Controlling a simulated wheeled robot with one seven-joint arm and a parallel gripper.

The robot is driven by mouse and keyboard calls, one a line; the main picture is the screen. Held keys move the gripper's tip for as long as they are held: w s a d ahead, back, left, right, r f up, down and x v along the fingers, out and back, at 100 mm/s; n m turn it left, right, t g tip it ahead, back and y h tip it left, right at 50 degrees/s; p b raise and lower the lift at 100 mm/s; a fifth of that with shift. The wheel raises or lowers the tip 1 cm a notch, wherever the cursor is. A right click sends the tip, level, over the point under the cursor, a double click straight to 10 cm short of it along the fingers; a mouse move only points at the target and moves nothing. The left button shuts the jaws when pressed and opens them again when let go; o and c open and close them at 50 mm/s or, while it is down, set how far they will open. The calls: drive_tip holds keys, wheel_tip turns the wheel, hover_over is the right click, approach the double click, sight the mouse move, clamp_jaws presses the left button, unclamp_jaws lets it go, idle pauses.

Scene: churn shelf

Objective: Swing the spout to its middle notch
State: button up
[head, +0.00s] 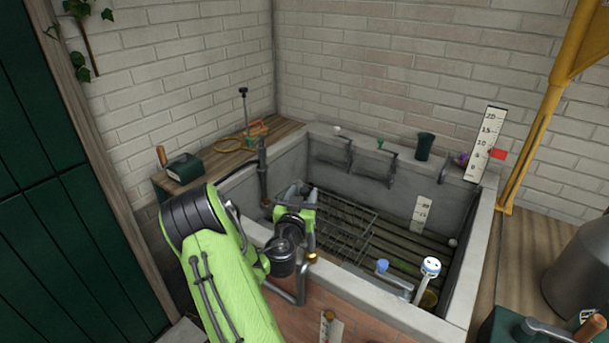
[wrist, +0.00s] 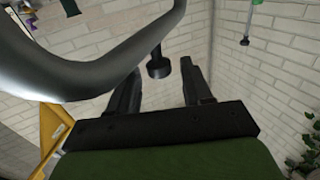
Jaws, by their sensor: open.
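In the wrist view a thick grey curved tube (wrist: 95,75), likely the spout, crosses close to the camera. A short dark knob (wrist: 158,66) shows near it, in the gap between the fingertips of my gripper (wrist: 157,82). The fingers are spread apart; I cannot tell whether they touch the knob. In the head view my gripper (head: 297,194) is over the near left part of the stone sink (head: 378,307). A dark upright pipe (head: 263,178) stands at the sink's left wall. The arm and gripper hide part of this area, and no notch can be made out.
A wire rack (head: 335,232) lies in the sink. A blue-and-white topped post (head: 429,268) and a blue knob (head: 382,265) are at the front right. A metal churn (head: 585,265) stands at right.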

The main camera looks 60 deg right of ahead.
drive_tip(key=shift+w+d+r+p, duration=0.1)
drive_tip(key=shift+d+r+p, duration=0.05)
drive_tip(key=shift+d+p, duration=0.3)
drive_tip(key=shift+w+d+r+p, duration=0.1)
drive_tip(key=shift+d+r+p, duration=0.05)
drive_tip(key=shift+d+p, duration=0.25)
drive_tip(key=shift+d+f, duration=0.25)
drive_tip(key=shift+d, duration=0.1)
drive_tip(key=shift+w+r, duration=0.1)
clamp_jaws()
